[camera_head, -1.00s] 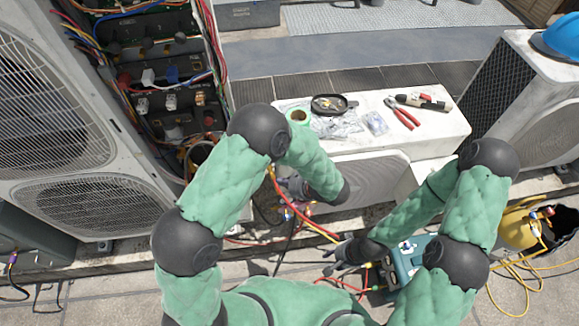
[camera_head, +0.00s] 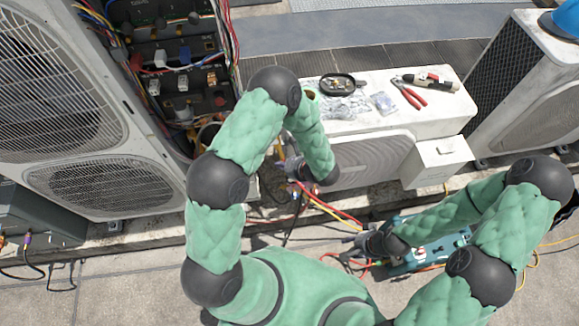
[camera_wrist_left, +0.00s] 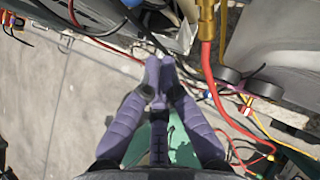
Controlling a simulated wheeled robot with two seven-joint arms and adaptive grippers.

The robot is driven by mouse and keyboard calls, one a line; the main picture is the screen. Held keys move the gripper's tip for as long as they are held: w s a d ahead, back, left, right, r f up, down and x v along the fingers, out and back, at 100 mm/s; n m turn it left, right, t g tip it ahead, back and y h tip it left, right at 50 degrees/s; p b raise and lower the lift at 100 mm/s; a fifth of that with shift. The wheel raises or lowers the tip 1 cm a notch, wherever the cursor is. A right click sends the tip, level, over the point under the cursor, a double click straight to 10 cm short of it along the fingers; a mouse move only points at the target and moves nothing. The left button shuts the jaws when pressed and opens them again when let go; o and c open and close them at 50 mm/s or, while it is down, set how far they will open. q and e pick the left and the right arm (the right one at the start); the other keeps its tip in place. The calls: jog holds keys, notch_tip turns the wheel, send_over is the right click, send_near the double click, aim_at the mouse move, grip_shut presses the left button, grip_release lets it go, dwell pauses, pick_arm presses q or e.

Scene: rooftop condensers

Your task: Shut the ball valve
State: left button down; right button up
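The opened condenser (camera_head: 95,190) with exposed wiring stands at left. A white unit (camera_head: 440,110) bears red pliers (camera_head: 410,97), a black dish (camera_head: 337,84) and plastic bags. Red and yellow hoses (camera_head: 325,205) run across the ground. Bare paving lies at lower left.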

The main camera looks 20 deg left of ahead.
pick_arm(q)
jog(key=shift+w+a+f+b, duration=0.1)
jog(key=shift+w+a, duration=0.15)
jog(key=shift+a, duration=0.6)
jog(key=shift+w+a+f+b, duration=0.1)
jog(key=shift+w+a, duration=0.15)
jog(key=shift+a, duration=0.55)
jog(key=shift+w+a+f+b, duration=0.1)
jog(key=shift+w+a, duration=0.15)
jog(key=shift+a, duration=0.6)
jog(key=shift+w+a+r+m+t+y+b, duration=0.1)
jog(key=shift+a+r+m+t+y+b, duration=0.1)
jog(key=shift+a+m+b, duration=0.25)
jog(key=shift+w+a+r+m+t+y+b, duration=0.1)
jog(key=shift+a+r+m+t+b, duration=0.1)
jog(key=shift+a+m+b, duration=0.2)
jog(key=shift+d, duration=0.1)
jog(key=shift+d+f, duration=0.1)
